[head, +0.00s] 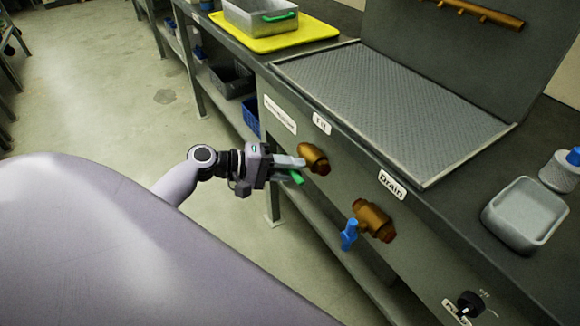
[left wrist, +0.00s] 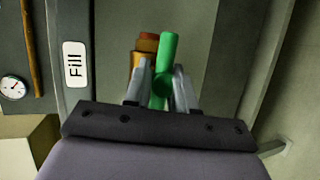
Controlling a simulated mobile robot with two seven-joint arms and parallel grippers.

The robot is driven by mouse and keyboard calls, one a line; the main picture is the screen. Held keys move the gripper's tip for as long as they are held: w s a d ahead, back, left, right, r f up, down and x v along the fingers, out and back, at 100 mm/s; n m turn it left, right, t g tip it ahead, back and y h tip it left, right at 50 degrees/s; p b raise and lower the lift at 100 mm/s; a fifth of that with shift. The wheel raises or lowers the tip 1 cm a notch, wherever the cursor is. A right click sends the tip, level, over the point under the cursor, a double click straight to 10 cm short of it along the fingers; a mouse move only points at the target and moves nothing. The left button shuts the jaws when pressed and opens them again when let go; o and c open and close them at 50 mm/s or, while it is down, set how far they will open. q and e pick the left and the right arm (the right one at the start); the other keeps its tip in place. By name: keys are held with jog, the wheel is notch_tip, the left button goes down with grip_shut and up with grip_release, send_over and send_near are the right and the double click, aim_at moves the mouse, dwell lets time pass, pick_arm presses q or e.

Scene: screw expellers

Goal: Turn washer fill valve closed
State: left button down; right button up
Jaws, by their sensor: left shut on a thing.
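The fill valve (head: 313,157) is a brass fitting on the front panel, below the "Fill" label (head: 321,123). Its green handle (head: 296,177) shows at my left gripper (head: 290,163). In the left wrist view the green handle (left wrist: 165,72) stands between the two fingers of my left gripper (left wrist: 162,90), with the brass body (left wrist: 141,62) behind it. The left gripper is shut on the green handle. The drain valve (head: 372,220), with a blue handle (head: 349,234), is lower right on the same panel. My right gripper is not in view.
A perforated metal tray surface (head: 400,105) covers the counter above the valves. A yellow tray (head: 275,37) with a metal bin stands at the back. A grey dish (head: 525,214), a bottle (head: 562,170) and a black knob (head: 470,303) are at right. Open floor lies left.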

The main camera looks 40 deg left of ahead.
pick_arm(q)
jog(key=m+y+p, duration=0.2)
jog(key=m+y, duration=0.1)
jog(key=m, duration=0.1)
jog(key=shift+p, duration=0.4)
jog(key=m+y+p, duration=0.2)
jog(key=shift+r+t+p, duration=0.15)
jog(key=shift+t+p, duration=0.15)
jog(key=shift+t, duration=0.1)
jog(key=shift+m+y+p, duration=0.5)
jog(key=shift+m+p, duration=0.1)
jog(key=shift+p, duration=0.25)
jog(key=shift+m+t+y+p, duration=0.3)
jog(key=shift+m+y+p, duration=0.2)
jog(key=shift+p, duration=0.35)
jog(key=shift+m+t+y+p, duration=0.5)
jog(key=shift+m+p, duration=0.4)
jog(key=shift+p, duration=0.25)
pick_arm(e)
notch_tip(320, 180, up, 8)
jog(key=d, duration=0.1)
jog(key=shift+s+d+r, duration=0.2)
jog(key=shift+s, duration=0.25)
pick_arm(q)
jog(key=shift+f, duration=0.2)
jog(key=c, duration=1)
grip_release()
jog(key=shift+c, duration=0.2)
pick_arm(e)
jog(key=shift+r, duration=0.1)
